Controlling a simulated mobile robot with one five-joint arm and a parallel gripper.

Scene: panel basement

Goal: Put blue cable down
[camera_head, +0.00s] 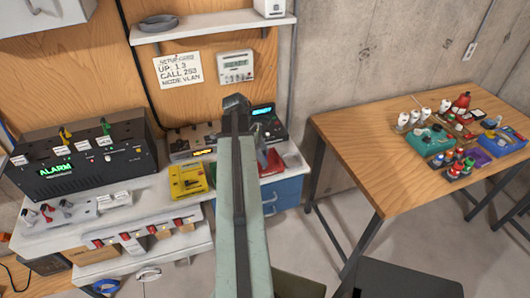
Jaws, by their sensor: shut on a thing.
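My gripper (237,103) is at the far end of my raised arm, in the middle of the view, in front of the wooden back panel and the bench equipment. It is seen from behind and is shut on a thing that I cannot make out. No blue cable shows clearly at the jaws; my arm hides part of that area. A small blue loop (105,286) that looks like coiled cable lies at the bottom left, below the white bench (75,235).
An alarm box (85,160) and a yellow case (188,181) stand on the bench at left. A wall shelf (212,27) holds a grey coil (157,23). A wooden table (370,150) at right has several plugs and trays at its far side; its near left part is bare.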

